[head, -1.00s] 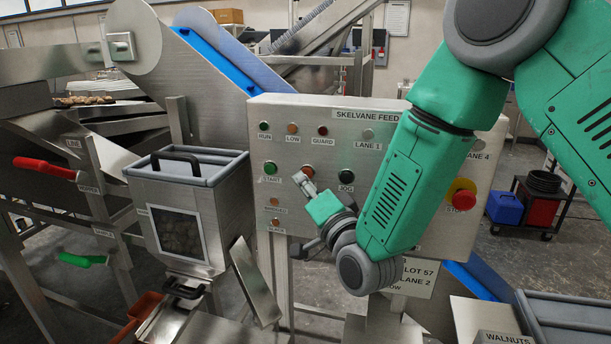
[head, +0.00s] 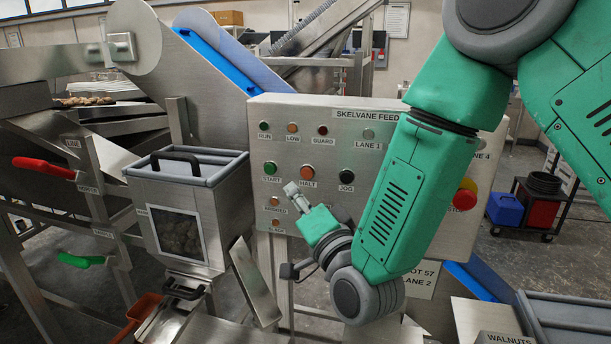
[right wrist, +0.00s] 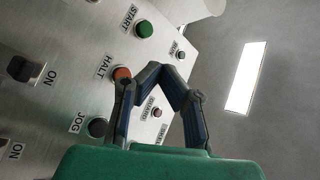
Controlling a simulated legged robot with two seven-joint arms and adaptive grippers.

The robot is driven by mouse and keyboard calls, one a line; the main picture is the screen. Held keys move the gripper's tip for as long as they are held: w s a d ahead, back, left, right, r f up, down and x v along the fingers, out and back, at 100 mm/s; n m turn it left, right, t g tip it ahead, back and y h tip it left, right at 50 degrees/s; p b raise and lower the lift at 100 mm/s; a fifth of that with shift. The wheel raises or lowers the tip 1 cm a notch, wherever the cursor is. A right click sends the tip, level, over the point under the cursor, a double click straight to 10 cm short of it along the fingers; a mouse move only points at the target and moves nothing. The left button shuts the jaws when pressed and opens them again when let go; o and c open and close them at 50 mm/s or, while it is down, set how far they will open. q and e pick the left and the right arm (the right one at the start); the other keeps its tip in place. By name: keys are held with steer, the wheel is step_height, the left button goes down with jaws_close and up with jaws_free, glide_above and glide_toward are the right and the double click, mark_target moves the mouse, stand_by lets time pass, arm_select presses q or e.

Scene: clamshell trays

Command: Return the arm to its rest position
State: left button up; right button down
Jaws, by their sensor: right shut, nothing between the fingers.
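My right arm (head: 405,200) is green with grey joints and comes in from the upper right across the control panel (head: 345,125). My right gripper (head: 291,188) is shut and empty, its tips just below and left of the orange-red HALT button (head: 307,172) in the head view. In the right wrist view the closed fingers (right wrist: 156,70) show in front of the panel, with the HALT button (right wrist: 122,73) beside them and the green START button (right wrist: 144,29) above. The tips look apart from the panel, though the gap is hard to judge. My left gripper is not in view.
A grey-lidded steel hopper (head: 190,215) with a window stands left of the panel. A red emergency stop (head: 466,193) sits behind my forearm's right side. A walnuts bin (head: 565,310) is at lower right. A red lever (head: 43,163) and green lever (head: 80,260) are far left.

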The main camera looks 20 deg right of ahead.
stand_by(0.6)
steer(key=s+d+f+n+g+b, duration=0.2)
steer(key=s+f+g, duration=0.15)
steer(key=f, duration=0.75)
steer(key=s+d+f+n+g+h+b, duration=0.1)
steer(key=s+f+n+g, duration=0.2)
steer(key=f, duration=0.7)
steer(key=s+d+f+n+g+b, duration=0.15)
steer(key=s+f+g, duration=0.3)
steer(key=f, duration=0.65)
steer(key=s+d+f+n+g+h+b, duration=0.1)
steer(key=s+d+f+n+g+b, duration=0.1)
steer(key=s+d+f+g, duration=0.2)
steer(key=s+d+f+n+g+h+b, duration=0.1)
steer(key=s+d+f+g, duration=0.3)
steer(key=s+f, duration=0.7)
steer(key=s, duration=0.8)
steer(key=shift+s+f+n+g+h+b, duration=0.2)
steer(key=shift+s+n+g+h+b, duration=0.1)
steer(key=shift+s+n+b, duration=0.1)
steer(key=shift+w, duration=0.2)
